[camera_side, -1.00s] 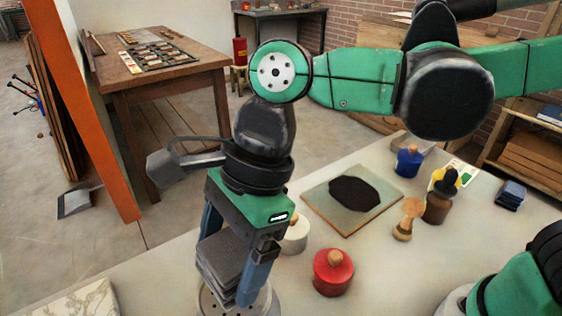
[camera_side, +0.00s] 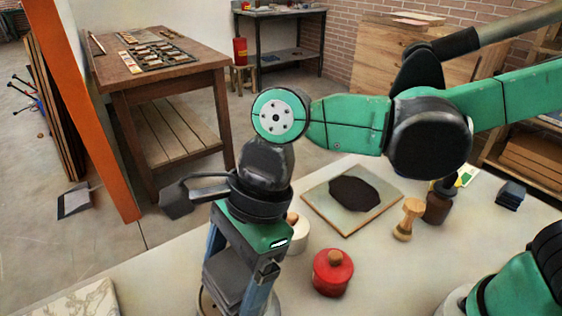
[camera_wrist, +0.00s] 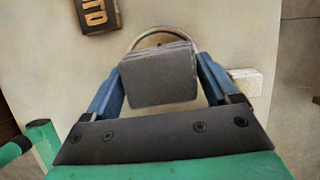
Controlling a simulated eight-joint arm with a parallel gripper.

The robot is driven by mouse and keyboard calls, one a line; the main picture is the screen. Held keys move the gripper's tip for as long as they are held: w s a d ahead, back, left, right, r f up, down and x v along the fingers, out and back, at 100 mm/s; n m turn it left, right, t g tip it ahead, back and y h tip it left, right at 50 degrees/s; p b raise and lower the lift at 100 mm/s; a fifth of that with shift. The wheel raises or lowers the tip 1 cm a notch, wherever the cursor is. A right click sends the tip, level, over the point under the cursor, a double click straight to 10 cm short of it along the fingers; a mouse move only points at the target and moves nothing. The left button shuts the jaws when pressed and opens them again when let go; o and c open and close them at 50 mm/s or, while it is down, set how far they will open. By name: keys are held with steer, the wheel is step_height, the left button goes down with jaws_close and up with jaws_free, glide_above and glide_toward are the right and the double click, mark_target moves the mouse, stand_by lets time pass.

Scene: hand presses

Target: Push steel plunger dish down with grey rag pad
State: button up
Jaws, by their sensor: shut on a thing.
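The grey rag pad (camera_side: 229,277) is a folded stack of dark grey cloth between the blue fingers of my gripper (camera_side: 234,289). My gripper is shut on it; in the wrist view the pad (camera_wrist: 160,76) fills the space between the fingers. The steel plunger dish (camera_side: 204,304) lies below the pad at the bottom edge of the side view, mostly hidden by gripper and pad. Its curved rim (camera_wrist: 161,32) shows beyond the pad in the wrist view. I cannot tell whether the pad touches the dish.
A red lidded pot (camera_side: 332,276) and a white pot (camera_side: 299,236) stand right of my gripper. Behind are a board with a dark patch (camera_side: 322,212), a wooden stamp (camera_side: 408,219) and a brown bottle (camera_side: 437,206). A marble slab (camera_side: 85,302) lies at the front left.

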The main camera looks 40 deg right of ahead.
mark_target(217, 278)
steer(key=shift+f, duration=1.2)
stand_by(2.0)
steer(key=shift+r, duration=3.55)
steer(key=w+d+n+g+h, duration=0.1)
steer(key=w+d+n, duration=0.3)
steer(key=d, duration=0.4)
steer(key=w+d+n+g+h, duration=0.2)
steer(key=w+d+n, duration=0.2)
steer(key=d+n, duration=0.3)
steer(key=w+d+n+g+h, duration=0.1)
steer(key=w+d+n, duration=0.2)
steer(key=d+n, duration=0.3)
steer(key=d, duration=0.3)
steer(key=shift+w+d+h, duration=0.3)
steer(key=shift+w+d, duration=0.05)
steer(key=shift+w, duration=0.05)
